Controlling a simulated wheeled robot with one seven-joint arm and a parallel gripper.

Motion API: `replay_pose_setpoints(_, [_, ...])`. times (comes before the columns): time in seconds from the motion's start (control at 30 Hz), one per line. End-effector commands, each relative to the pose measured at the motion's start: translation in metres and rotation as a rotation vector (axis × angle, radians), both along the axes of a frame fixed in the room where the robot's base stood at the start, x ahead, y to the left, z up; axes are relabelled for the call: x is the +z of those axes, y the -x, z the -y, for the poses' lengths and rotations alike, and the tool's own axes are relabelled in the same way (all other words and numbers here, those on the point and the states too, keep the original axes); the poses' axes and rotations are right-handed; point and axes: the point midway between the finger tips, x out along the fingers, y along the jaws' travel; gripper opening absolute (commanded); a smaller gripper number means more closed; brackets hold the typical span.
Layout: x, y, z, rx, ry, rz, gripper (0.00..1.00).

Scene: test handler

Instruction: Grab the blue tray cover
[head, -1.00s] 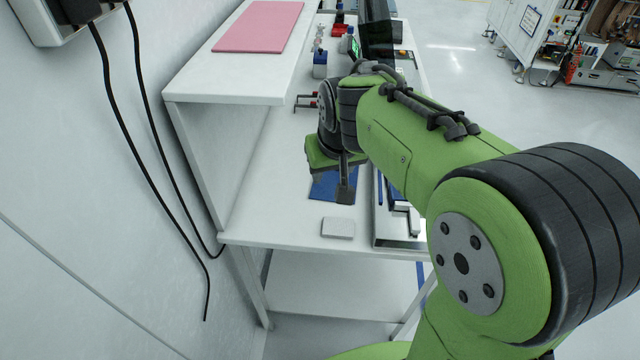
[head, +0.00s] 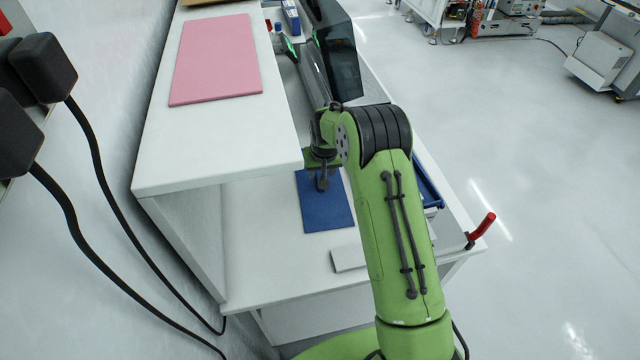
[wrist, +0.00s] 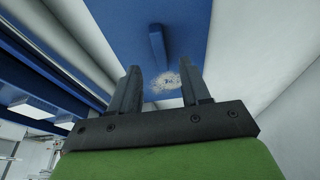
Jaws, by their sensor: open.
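The blue tray cover (head: 325,212) is a flat blue plate lying on the white table below the shelf. In the wrist view the blue cover (wrist: 205,30) fills the upper middle, with a raised blue handle bar (wrist: 157,48) and a pale speckled patch near the fingertips. My gripper (head: 321,185) is over the far part of the cover. In the wrist view my gripper (wrist: 160,70) is open and empty, its two fingers pointing toward the cover with the handle bar between and beyond them. I cannot tell the exact gap to the cover.
A blue-edged tray (head: 428,185) is partly hidden behind my arm on the right. A light grey block (head: 348,258) lies near the table's front edge. A white shelf with a pink mat (head: 216,60) stands left, close to my gripper. A dark monitor (head: 338,50) stands behind.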

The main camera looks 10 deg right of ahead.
Motion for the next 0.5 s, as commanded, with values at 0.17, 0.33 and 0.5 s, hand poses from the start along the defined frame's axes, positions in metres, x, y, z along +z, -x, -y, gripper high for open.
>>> replay_pose_setpoints(0.17, [-0.034, -0.008, -0.001, 0.0, 0.0, -0.004, 0.47])
replay_pose_setpoints(0.33, [-0.043, -0.012, -0.001, 0.0, 0.0, -0.002, 0.47])
replay_pose_setpoints(0.5, [-0.043, -0.012, -0.001, 0.0, 0.0, -0.002, 0.41])
